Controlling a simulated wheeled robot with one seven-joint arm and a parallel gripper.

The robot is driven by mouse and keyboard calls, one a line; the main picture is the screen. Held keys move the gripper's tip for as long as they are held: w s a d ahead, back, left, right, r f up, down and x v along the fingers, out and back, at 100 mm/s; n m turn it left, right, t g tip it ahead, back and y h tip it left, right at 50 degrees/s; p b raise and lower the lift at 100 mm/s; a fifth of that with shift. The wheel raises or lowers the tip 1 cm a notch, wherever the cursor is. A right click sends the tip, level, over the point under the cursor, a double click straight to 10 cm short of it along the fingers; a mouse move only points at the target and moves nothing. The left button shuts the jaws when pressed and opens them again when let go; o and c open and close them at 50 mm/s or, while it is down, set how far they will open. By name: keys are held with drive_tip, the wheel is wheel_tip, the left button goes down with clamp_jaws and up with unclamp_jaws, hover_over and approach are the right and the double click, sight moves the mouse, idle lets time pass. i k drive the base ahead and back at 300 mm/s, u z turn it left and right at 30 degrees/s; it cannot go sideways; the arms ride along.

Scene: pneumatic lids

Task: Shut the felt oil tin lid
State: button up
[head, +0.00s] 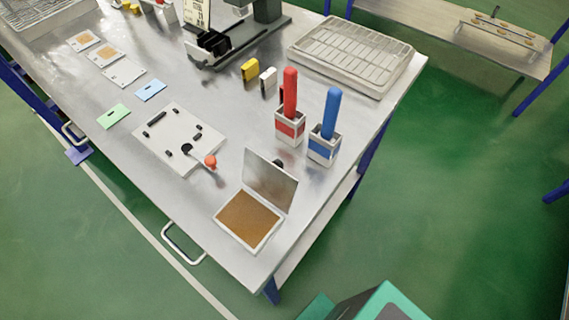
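The felt oil tin (219,224) stands at the near corner of the metal table, a shallow whitish square tray with a brown felt pad inside. Its lid (270,181) is open, standing up and leaning slightly back on the tin's far side. The lid's inner face is toward the camera, and nothing lies on the brown pad. My gripper is not in view, so its place relative to the tin and its state do not show.
A white plate (174,155) with black parts and a red-knobbed lever (210,161) lies left of the tin. Red-handled (290,100) and blue-handled (330,115) tools stand in holders behind it at right. A compartment tray (350,57) is farther back. The table's near edge is close.

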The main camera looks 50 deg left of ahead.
sight(268, 179)
drive_tip(key=z, duration=0.05)
drive_tip(key=i, duration=3.05)
drive_tip(key=u, duration=1.55)
drive_tip(key=i, duration=0.1)
drive_tip(key=u, duration=3.25)
